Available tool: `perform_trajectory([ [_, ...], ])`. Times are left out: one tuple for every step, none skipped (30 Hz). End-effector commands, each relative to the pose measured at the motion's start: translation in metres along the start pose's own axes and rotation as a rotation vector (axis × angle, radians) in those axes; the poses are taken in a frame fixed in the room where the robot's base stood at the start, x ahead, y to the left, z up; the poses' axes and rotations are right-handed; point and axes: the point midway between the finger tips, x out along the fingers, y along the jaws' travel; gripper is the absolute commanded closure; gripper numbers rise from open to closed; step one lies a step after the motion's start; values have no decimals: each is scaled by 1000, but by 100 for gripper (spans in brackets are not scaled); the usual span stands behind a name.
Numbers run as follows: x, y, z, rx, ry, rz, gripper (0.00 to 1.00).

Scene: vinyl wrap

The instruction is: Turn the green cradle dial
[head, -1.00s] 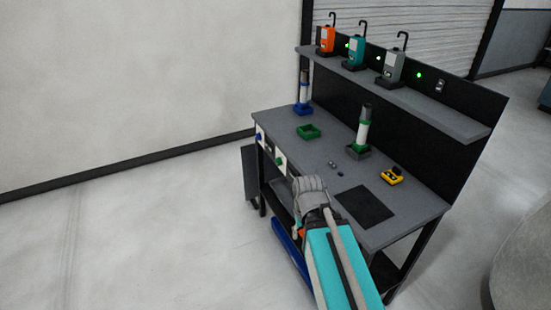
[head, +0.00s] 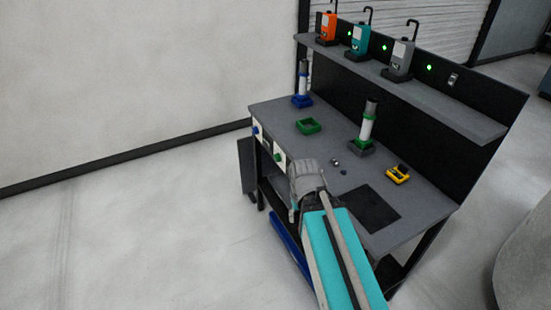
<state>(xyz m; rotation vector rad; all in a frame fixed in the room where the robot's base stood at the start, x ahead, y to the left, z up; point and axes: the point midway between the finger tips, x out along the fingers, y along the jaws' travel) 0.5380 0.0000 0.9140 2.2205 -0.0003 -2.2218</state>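The green dial (head: 278,157) sits on a white plate on the front edge of the grey workbench. A blue dial (head: 256,131) sits farther left on the same edge. The green square cradle (head: 310,126) on the bench top looks empty. A white cylinder with green bands (head: 367,129) stands upright in a dark cradle with some green. My gripper (head: 293,207) is in front of the bench's front edge, just right of and below the green dial, apart from it in the picture. My own wrist and arm hide most of its fingers, so its opening is unclear.
A white cylinder (head: 302,82) stands in a blue cradle at the back left. A yellow box (head: 398,174), small round parts and a dark mat (head: 368,206) lie on the bench. A shelf (head: 430,95) above holds three hooked devices. The floor at left is clear.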

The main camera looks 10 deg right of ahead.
Motion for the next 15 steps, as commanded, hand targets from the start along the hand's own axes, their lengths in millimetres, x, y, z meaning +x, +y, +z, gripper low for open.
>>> perform_trajectory([
  [0, 0, 0, 0, 0, 0, 35],
  [0, 0, 0, 0, 0, 1, 30],
  [1, 0, -1, 2, 0, 2, 22],
  [2, 0, -2, 3, 0, 4, 17],
  [3, 0, -3, 6, 0, 7, 11],
  [5, 1, -5, 10, 0, 13, 4],
  [7, 1, -7, 14, 0, 20, 4],
  [9, 2, -10, 20, 0, 28, 4],
  [13, 2, -14, 30, 0, 42, 4],
  [16, 3, -17, 39, 0, 53, 4],
  [19, 3, -21, 47, 1, 67, 4],
  [24, 4, -27, 63, 3, 87, 4],
  [29, 6, -33, 77, 4, 106, 4],
  [33, 7, -38, 91, 6, 125, 4],
  [39, 8, -46, 113, 11, 153, 4],
])
